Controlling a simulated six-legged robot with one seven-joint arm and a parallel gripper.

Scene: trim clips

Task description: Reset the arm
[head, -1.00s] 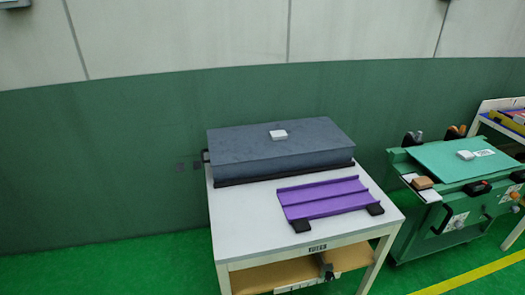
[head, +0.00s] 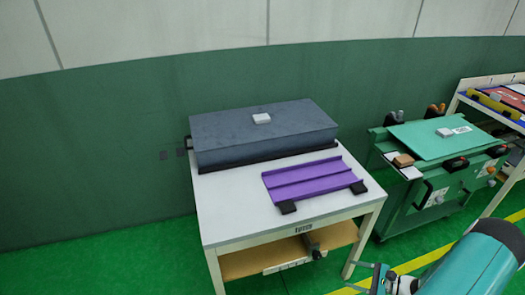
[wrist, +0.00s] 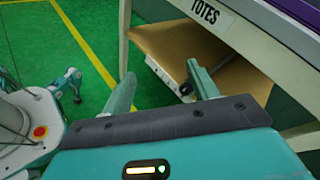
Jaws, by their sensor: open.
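My gripper (wrist: 165,90) shows in the wrist view with its two teal fingers spread apart and nothing between them. It points toward the lower shelf of the white table. In the head view my teal arm enters at the lower right, in front of the table's right side. The gripper end there is small and partly cut off by the bottom edge (head: 385,282).
The white table (head: 235,218) carries a dark grey block (head: 265,150) with a small white box (head: 261,118), and a purple ribbed tray (head: 312,178). A "TOTES" label (wrist: 210,14) marks its edge. A green workbench (head: 420,138) stands right. Green floor (head: 100,255) is clear at left.

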